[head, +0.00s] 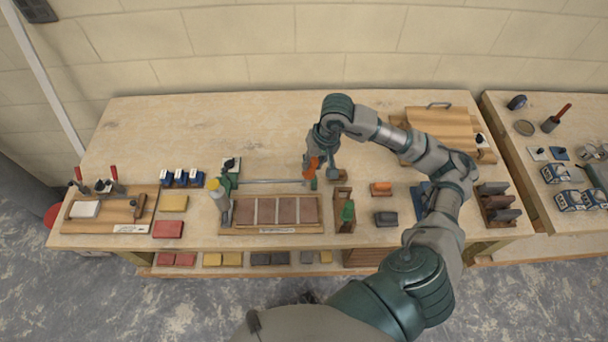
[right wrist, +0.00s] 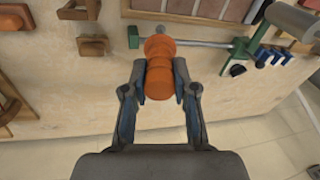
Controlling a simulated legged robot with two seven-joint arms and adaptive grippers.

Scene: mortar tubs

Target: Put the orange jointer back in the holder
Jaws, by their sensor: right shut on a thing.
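The orange jointer (head: 312,165) is held by my right gripper (head: 314,160) above the workbench, behind the right end of the brick panel. In the right wrist view, the two fingers (right wrist: 160,82) close on both sides of its ridged orange handle (right wrist: 159,55); its metal part is not clearly seen. The wooden holder (head: 336,224) stands on the bench to the right of the panel, with a green-handled tool (head: 348,211) in it. Part of a wooden frame, likely the holder, shows at the top of the right wrist view (right wrist: 79,14). My left gripper is not in view.
A green clamp (head: 225,186) with a long grey bar lies behind the brick panel (head: 272,229), its green end close to the jointer. An orange block (head: 381,188) and a dark block (head: 386,219) lie right of the holder. The back left bench is clear.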

